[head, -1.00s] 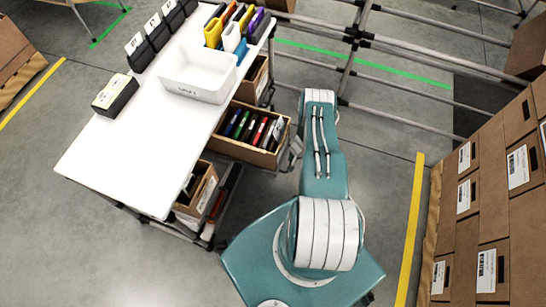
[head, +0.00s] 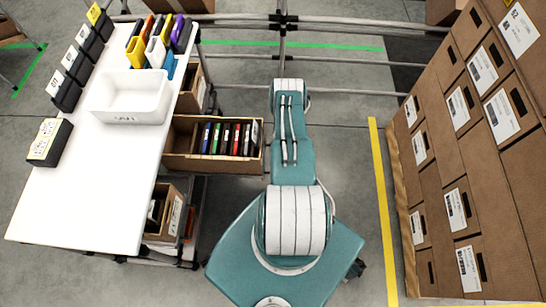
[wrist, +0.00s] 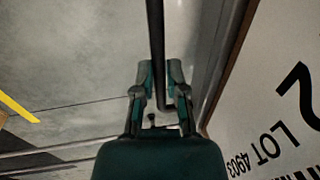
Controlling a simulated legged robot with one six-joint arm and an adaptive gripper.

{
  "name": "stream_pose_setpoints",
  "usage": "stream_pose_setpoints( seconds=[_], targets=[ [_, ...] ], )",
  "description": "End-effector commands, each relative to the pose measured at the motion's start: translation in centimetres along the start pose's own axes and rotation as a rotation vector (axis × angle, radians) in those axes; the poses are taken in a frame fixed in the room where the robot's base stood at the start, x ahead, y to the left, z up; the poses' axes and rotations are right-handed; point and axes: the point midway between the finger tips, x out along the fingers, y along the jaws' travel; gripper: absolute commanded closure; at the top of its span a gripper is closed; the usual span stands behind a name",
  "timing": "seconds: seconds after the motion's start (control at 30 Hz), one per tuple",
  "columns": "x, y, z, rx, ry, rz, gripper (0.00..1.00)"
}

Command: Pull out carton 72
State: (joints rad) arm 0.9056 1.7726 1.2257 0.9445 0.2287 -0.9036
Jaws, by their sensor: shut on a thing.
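An open brown carton (head: 188,162) with several coloured binders juts out from the rack under the white table in the head view. I cannot read its number there. In the wrist view a white label (wrist: 285,95) with a large "2" and "LOT 4903" is close on the right; its left part is cut off. My gripper (wrist: 160,76) has its two fingers on either side of a thin dark bar (wrist: 156,40), which bends like a handle toward the labelled face. In the head view my gripper is hidden behind my arm, beside the carton's right end.
A white tabletop (head: 85,205) carries a white bin (head: 130,98), yellow, blue and purple holders and black boxes. Another brown carton (head: 165,215) sits lower in the rack. Stacked labelled cartons (head: 465,150) stand on the right behind a yellow floor line (head: 382,210). Rails cross behind my arm.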

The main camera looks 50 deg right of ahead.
Motion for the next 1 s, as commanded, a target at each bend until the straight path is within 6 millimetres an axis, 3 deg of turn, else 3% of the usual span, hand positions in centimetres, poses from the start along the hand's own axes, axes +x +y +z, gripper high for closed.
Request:
stream_pose_setpoints(
  seconds=[0.07,0.1,0.13,0.17,0.6,1.0],
  targets=[
    [0.0,-0.1,0.1,0.000,-0.005,-0.003,1.00],
    [-0.1,-0.1,0.1,0.000,-0.005,-0.003,0.66],
    [-0.1,-0.1,0.1,0.000,-0.004,-0.003,0.52],
    [0.0,-0.1,0.1,0.000,-0.004,-0.003,0.49],
    [-0.5,0.0,0.0,0.001,-0.003,-0.003,0.49],
    [-6.9,-0.1,-0.1,0.001,-0.001,-0.001,0.49]
  ],
)
